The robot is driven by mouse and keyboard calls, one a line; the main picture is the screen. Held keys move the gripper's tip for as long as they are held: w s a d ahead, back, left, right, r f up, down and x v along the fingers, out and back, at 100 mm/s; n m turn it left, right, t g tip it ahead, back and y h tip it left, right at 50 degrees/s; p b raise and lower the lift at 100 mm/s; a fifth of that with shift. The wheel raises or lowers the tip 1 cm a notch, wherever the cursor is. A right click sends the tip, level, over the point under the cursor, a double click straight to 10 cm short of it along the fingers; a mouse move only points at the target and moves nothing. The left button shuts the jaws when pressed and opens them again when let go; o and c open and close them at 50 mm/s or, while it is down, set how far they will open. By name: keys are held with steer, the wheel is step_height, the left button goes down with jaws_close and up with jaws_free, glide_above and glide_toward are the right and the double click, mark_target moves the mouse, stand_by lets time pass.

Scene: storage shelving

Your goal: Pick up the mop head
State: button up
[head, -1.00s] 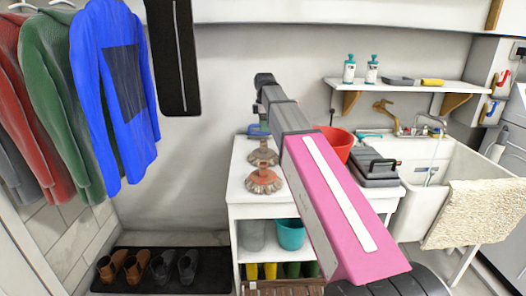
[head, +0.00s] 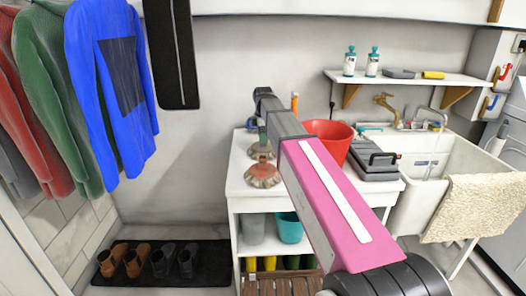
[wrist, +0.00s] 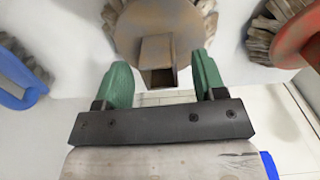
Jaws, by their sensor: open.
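The brown mop head (wrist: 160,25) has a shaggy fringe and a square hollow socket facing my wrist camera. In the head view the brown mop head (head: 262,153) sits on the white bench, partly hidden behind my arm. My gripper (wrist: 161,62) is open, its two green fingers on either side of the socket in the wrist view, with gaps showing. In the head view my gripper (head: 262,138) points down just above the brown mop head. Nothing is visibly held.
A red-orange mop head (head: 263,175) stands just in front, and it shows at right in the wrist view (wrist: 292,30). A blue brush (wrist: 18,92) lies on the other side. A red bucket (head: 333,137) and grey toolbox (head: 375,162) stand right on the bench (head: 238,190).

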step_height(320, 180, down, 2)
steer(key=shift+f, duration=0.15)
jaws_close()
